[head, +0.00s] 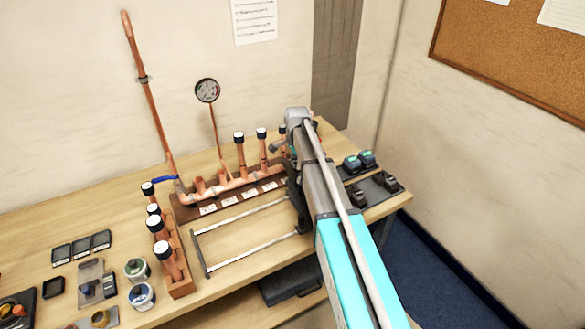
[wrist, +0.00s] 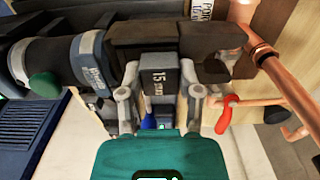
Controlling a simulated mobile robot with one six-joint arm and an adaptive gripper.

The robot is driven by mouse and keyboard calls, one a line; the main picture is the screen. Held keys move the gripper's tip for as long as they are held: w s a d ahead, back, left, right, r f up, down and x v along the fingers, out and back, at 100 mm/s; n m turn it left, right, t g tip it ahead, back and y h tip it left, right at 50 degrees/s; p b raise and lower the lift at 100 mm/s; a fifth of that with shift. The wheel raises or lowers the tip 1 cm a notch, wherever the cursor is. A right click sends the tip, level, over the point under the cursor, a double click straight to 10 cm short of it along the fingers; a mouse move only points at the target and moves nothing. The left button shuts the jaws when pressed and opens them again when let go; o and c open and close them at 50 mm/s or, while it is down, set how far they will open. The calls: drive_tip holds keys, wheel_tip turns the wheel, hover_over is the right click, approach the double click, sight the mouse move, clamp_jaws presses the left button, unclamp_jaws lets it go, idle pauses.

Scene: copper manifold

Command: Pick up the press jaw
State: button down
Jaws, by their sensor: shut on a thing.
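The press jaw (wrist: 160,74), a dark grey block with "15" marked on it, is in the middle of the wrist view. My gripper (wrist: 159,97) is shut on it, with one pale finger on each side. Dark brown parts lie just beyond the block, and I cannot tell whether they belong to it. I cannot tell whether the jaw is lifted clear. In the head view, my arm hides the jaw and the gripper's fingertips.
Copper pipework with a gauge (head: 207,90) and upright capped stubs stands close left of my arm. A rack of capped fittings (head: 178,280) and small tins (head: 138,270) are at left. Dark blocks (head: 385,181) lie at right. A red-handled valve (wrist: 226,114) is near the gripper.

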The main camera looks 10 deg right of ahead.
sight(296, 161)
drive_tip(key=shift+r, duration=0.1)
idle(0.3)
wheel_tip(296, 161, up, 3)
drive_tip(key=p, duration=0.3)
drive_tip(key=s+r+p, duration=0.9)
drive_tip(key=s+p, duration=0.1)
drive_tip(key=s, duration=0.4)
drive_tip(key=shift+d+r, duration=0.3)
drive_tip(key=shift+r, duration=0.1)
drive_tip(key=shift+f, duration=0.15)
